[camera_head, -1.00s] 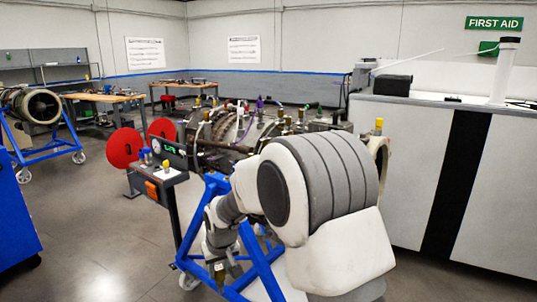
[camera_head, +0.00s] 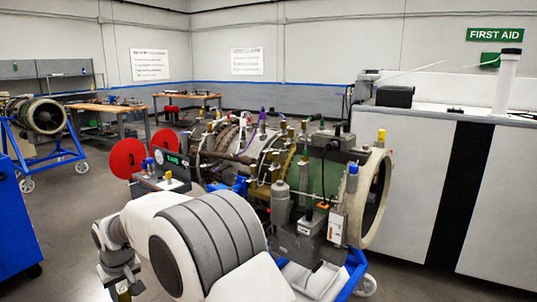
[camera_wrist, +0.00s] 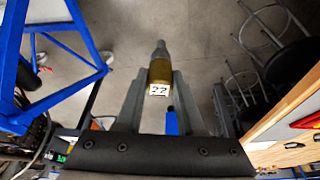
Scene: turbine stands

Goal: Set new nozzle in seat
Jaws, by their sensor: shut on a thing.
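My gripper (camera_wrist: 159,78) is shut on a nozzle (camera_wrist: 160,68) in the wrist view. The nozzle has a brass-coloured body, a narrow grey tip pointing away from me and a white label reading "22". It is held over the open floor, apart from any seat. In the head view my gripper (camera_head: 122,290) is low at the left and mostly cut off by the bottom edge. The turbine (camera_head: 262,160) stands right of my arm, with several brass fittings and coloured caps along its casing. I cannot tell which seat is empty; my arm hides its lower left.
A small console (camera_head: 165,172) and red discs (camera_head: 127,158) stand left of the turbine. A blue stand frame (camera_wrist: 60,52) is close at left in the wrist view; stools (camera_wrist: 262,45) and a wooden bench (camera_wrist: 285,105) are at right. A white cabinet (camera_head: 420,180) stands behind the turbine.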

